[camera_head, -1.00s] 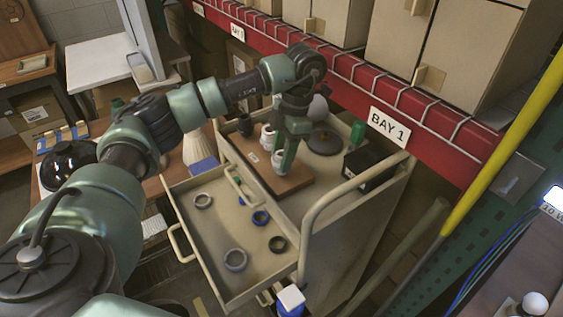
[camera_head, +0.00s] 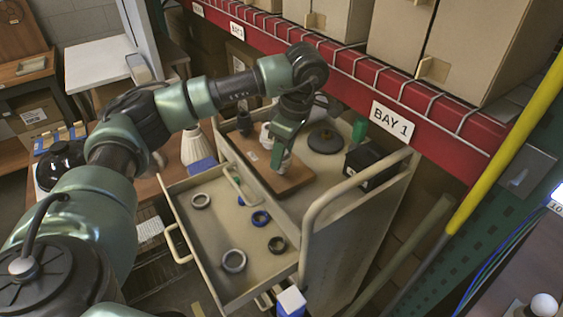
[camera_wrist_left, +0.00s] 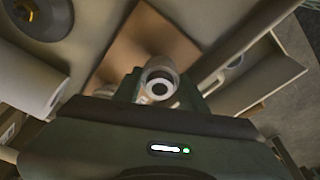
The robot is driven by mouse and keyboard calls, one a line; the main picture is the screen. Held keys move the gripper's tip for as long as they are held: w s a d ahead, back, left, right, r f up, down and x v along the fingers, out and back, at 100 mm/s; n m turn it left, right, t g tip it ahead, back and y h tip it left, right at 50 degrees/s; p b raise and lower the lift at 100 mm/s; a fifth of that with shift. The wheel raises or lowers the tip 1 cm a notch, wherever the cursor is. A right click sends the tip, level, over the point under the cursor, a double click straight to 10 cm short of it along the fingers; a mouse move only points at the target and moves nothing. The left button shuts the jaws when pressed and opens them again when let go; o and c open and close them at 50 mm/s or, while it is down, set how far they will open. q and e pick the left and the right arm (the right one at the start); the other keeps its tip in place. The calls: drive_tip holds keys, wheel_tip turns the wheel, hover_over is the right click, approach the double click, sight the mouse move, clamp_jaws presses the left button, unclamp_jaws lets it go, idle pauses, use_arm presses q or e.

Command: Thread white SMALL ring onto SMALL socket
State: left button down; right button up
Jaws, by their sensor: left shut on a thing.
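My left gripper (camera_head: 281,158) points down over the brown board (camera_head: 292,181) on the cart top. It is shut on a small white ring-shaped part (camera_wrist_left: 159,76), seen between the fingers in the left wrist view around a dark centre. The fingers hide most of it in the head view. I cannot tell whether the ring is around a socket or just above one. A white socket (camera_head: 266,137) and a dark one (camera_head: 244,123) stand upright behind the gripper. My right gripper is out of view.
A dark disc-like base (camera_head: 326,141) and a black box (camera_head: 370,166) stand right of the board. The cart handle (camera_head: 306,235) rises at the right.

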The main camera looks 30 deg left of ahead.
use_arm(q)
drive_tip(key=m, duration=0.2)
drive_tip(key=shift+f+m+b, duration=0.1)
drive_tip(key=shift+m+b, duration=0.2)
drive_tip(key=shift+m+t, duration=0.3)
drive_tip(key=shift+m, duration=0.3)
drive_tip(key=m+b, duration=0.1)
drive_tip(key=m, duration=0.1)
drive_tip(key=shift+m+t, duration=0.3)
drive_tip(key=m+b, duration=0.1)
drive_tip(key=m, duration=0.1)
drive_tip(key=shift+s+a+m+t+h, duration=0.1)
drive_tip(key=shift+m+t+h, duration=0.2)
drive_tip(key=shift+m, duration=0.8)
